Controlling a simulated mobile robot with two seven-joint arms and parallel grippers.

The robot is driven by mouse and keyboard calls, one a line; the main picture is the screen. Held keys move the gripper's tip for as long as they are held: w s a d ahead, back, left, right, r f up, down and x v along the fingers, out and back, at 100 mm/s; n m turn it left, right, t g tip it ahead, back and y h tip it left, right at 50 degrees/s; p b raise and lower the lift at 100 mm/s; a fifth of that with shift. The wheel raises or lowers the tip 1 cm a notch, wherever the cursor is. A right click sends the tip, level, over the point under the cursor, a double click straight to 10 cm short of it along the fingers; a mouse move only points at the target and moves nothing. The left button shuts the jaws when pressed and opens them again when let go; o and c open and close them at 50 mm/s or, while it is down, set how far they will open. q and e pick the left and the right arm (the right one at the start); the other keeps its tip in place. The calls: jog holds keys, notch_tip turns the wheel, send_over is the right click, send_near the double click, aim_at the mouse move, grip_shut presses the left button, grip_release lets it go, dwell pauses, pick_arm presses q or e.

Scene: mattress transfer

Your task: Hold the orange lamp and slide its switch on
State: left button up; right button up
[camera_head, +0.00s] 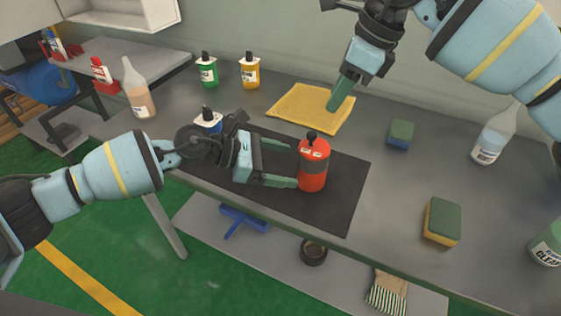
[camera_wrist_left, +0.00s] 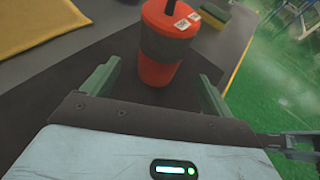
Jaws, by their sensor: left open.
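The orange lamp (camera_head: 313,165) stands upright on a dark mat (camera_head: 345,199) on the workbench. It has a dark band around its middle and a black knob on top. My left gripper (camera_head: 296,165) is open, with its green fingers reaching toward the lamp from the left. In the left wrist view the lamp (camera_wrist_left: 168,45) stands just ahead, between the lines of the two open fingers (camera_wrist_left: 157,82). I cannot tell whether a finger touches it. My right gripper (camera_head: 341,92) hangs above the yellow cloth, behind the lamp; its fingers overlap from this angle. The lamp's switch cannot be made out.
A yellow cloth (camera_head: 300,108) lies behind the mat. Green (camera_head: 207,73) and yellow bottles (camera_head: 249,73) stand at the back. A blue-labelled bottle (camera_head: 208,121) is close behind my left wrist.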

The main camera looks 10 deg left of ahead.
aim_at(312, 169)
pick_arm(q)
jog(key=shift+x, duration=3.8)
jog(key=c, duration=1.3)
pick_arm(e)
jog(key=shift+o, duration=0.2)
pick_arm(q)
jog(key=shift+c, duration=0.2)
pick_arm(e)
jog(key=s+a+f+m+y, duration=0.1)
jog(key=s+a+f+y, duration=0.1)
jog(key=a+y, duration=0.35)
jog(key=s+a+f+m+y, duration=0.1)
jog(key=s+a+y, duration=0.1)
jog(key=a+y, duration=0.3)
jog(key=s+d+f+m+t, duration=0.1)
jog(key=d+f+m+t, duration=0.1)
jog(key=d+f+t, duration=0.2)
jog(key=s+d+f+m+t, duration=0.2)
jog(key=d+f+t, duration=0.2)
jog(key=d+t, duration=0.3)
jog(key=d+h, duration=0.1)
jog(key=d, duration=0.3)
jog(key=shift+d, duration=0.3)
